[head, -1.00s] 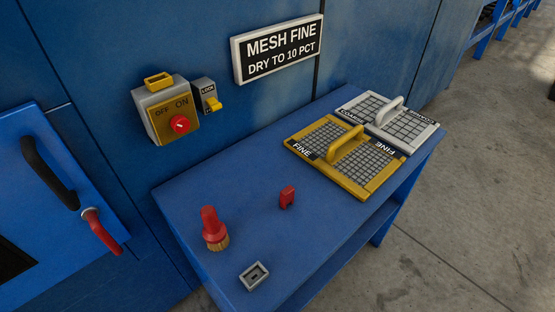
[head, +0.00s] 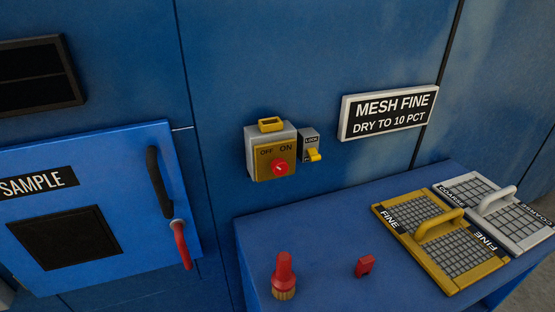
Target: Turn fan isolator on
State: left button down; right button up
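The fan isolator (head: 258,160) is a grey box with a yellow face marked OFF and ON, fixed to the blue wall at the picture's middle. A red round knob (head: 280,168) with a small white mark sits low on its face; the mark is too small to tell which word it points at. A yellow loop (head: 271,125) stands on top of the box. Just right of it is a small grey plate marked LOCK (head: 309,139) with a yellow lever (head: 314,155). Neither of my grippers is in view.
A blue bench (head: 320,230) stands below, right of the isolator. It bears a red-handled brush (head: 283,275), a small red piece (head: 364,266), a yellow FINE mesh (head: 440,240) and a grey COARSE mesh (head: 480,183). A blue SAMPLE door (head: 110,200) with a handle is at left.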

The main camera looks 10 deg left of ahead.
aim_at(279, 166)
jog(key=k+l, duration=0.1)
jog(key=l, duration=0.4)
jog(key=k+l, duration=0.1)
jog(key=l, duration=0.4)
jog(key=k+l, duration=0.1)
jog(key=l, duration=0.4)
jog(key=u, duration=0.05)
